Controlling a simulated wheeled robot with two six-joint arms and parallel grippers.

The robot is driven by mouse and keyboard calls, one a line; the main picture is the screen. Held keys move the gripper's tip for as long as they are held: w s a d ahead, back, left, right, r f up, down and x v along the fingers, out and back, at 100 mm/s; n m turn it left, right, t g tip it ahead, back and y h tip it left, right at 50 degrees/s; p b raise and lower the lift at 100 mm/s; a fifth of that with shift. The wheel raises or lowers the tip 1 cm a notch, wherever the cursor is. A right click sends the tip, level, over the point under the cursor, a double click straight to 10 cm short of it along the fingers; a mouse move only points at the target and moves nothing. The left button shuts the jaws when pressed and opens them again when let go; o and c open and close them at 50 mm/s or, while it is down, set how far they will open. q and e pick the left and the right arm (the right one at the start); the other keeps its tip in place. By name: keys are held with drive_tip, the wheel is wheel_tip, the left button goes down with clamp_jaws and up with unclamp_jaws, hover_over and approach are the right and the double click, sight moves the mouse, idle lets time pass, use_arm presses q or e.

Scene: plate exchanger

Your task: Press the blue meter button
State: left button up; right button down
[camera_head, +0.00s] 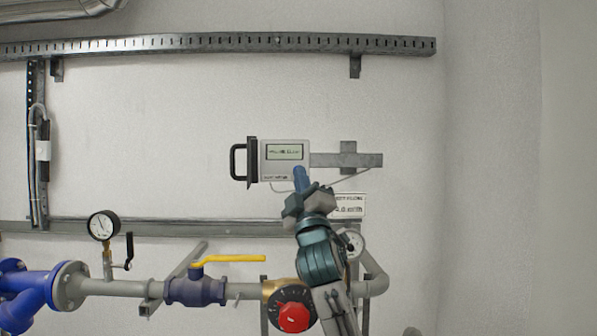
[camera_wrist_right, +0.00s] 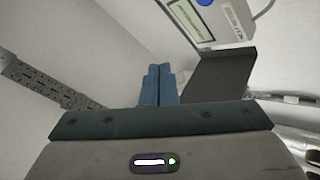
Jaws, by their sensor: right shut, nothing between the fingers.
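The meter (camera_head: 285,153) is a light grey box with a lit display, mounted on a wall bracket in the middle of the head view. Its blue button (camera_wrist_right: 205,2) shows at the top edge of the right wrist view, beside the meter's display (camera_wrist_right: 184,17). In the head view I cannot make the button out, as my right gripper (camera_head: 300,172) overlaps the meter's lower right part. In the right wrist view the blue fingers of my right gripper (camera_wrist_right: 159,70) are together and empty, and appear apart from the button. My left gripper is not in view.
A black handle (camera_head: 239,161) sits left of the meter. Below run pipes with a pressure gauge (camera_head: 103,225), a yellow lever (camera_head: 234,259) and a red knob (camera_head: 294,317). A slotted rail (camera_head: 200,43) crosses above. The wall to the right is clear.

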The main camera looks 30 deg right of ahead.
drive_tip(key=w+d+b, duration=0.2)
drive_tip(key=w+d, duration=0.2)
drive_tip(key=w, duration=0.3)
drive_tip(key=shift+w+d, duration=0.3)
drive_tip(key=shift+d, duration=0.1)
drive_tip(key=shift+w+d+f, duration=0.1)
idle(1.9)
drive_tip(key=shift+w+d, duration=0.15)
drive_tip(key=shift+w, duration=0.1)
drive_tip(key=shift+w+d, duration=0.15)
drive_tip(key=shift+w, duration=0.15)
idle(0.8)
drive_tip(key=shift+s, duration=0.15)
drive_tip(key=shift+s+a, duration=0.35)
drive_tip(key=shift+s, duration=0.2)
